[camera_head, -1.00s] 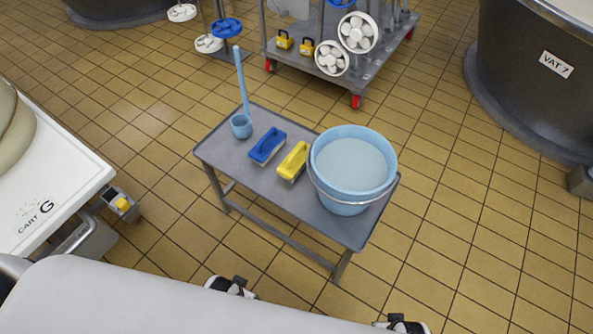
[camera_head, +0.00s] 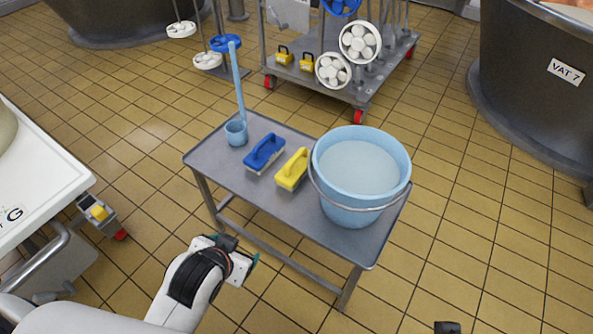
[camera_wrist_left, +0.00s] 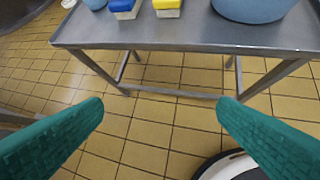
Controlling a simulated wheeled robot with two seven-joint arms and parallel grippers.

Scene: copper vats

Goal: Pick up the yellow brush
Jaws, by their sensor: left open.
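The yellow brush (camera_head: 292,169) lies on the grey metal table, between a blue brush (camera_head: 265,153) and a light blue bucket (camera_head: 352,205). Its pale bristles face down. In the left wrist view the yellow brush (camera_wrist_left: 167,6) is cut off by the top edge, beside the blue brush (camera_wrist_left: 124,8). My left gripper (camera_head: 240,264) is in front of the table's near edge, apart from both brushes. Its teal fingers (camera_wrist_left: 160,108) are spread in the left wrist view with nothing between them. Only a small dark part, probably of my right arm, shows at the bottom edge; its fingers are not seen.
The table (camera_head: 222,165) also holds a light blue ladle (camera_head: 236,131) with a tall upright handle. The bucket's handle hangs on its near side. A white cart (camera_head: 40,190) stands left, a wheeled rack (camera_head: 330,85) behind, and a vat (camera_head: 530,85) at right.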

